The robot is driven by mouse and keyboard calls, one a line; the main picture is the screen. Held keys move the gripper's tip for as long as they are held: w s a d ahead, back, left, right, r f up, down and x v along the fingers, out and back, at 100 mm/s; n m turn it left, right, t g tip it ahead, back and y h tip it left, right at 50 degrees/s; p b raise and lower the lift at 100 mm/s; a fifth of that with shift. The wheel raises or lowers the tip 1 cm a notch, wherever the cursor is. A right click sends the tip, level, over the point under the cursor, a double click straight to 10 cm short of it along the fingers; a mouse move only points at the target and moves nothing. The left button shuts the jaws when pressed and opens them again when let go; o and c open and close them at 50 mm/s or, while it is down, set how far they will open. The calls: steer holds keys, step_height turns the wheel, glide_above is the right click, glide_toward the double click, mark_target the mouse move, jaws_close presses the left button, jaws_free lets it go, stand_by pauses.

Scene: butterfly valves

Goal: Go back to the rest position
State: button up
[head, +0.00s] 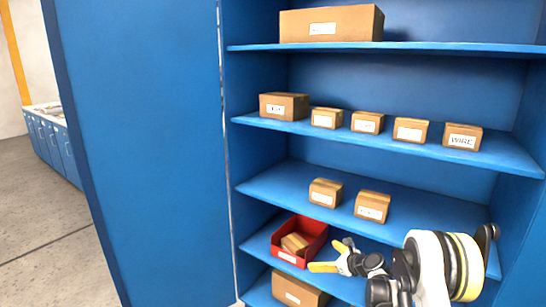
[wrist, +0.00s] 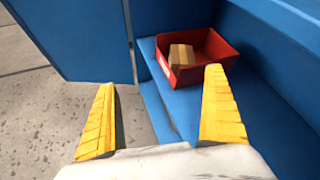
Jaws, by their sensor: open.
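My gripper (head: 335,256) is in front of the lower shelves of a blue cabinet in the head view, just right of a red bin (head: 314,236). In the wrist view my gripper (wrist: 165,118) has its two yellow fingers wide apart with nothing between them. The red bin (wrist: 221,55) lies beyond the fingertips there, apart from them. A small cardboard box (head: 295,243) lies inside the bin, and it also shows in the wrist view (wrist: 182,56). My arm hides part of the lower right shelves.
The blue shelf (head: 265,187) above the bin holds two small boxes (head: 372,207). The shelf above that holds several boxes (head: 367,122), and a long box (head: 331,23) sits on top. A blue door panel (head: 140,140) stands at left. Grey floor (head: 45,240) is open beyond it.

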steer(key=s+a+r+n+g+h, duration=0.1)
steer(key=s+a+r+n, duration=0.1)
steer(key=s+r+n, duration=0.7)
steer(key=s+a+r+n+g+h, duration=0.1)
steer(key=s+r+n+h, duration=0.15)
steer(key=s+r, duration=0.8)
steer(key=s+d+r+n+h, duration=0.1)
steer(key=s+n, duration=0.6)
steer(key=s, duration=0.7)
steer(key=s+d+r+n+g+h, duration=0.1)
steer(key=s+r+n+h, duration=0.1)
steer(key=s+n, duration=0.6)
steer(key=s, duration=0.6)
steer(key=shift+s+d+r+g, duration=0.25)
steer(key=shift+d+g, duration=0.05)
steer(key=shift+d, duration=0.05)
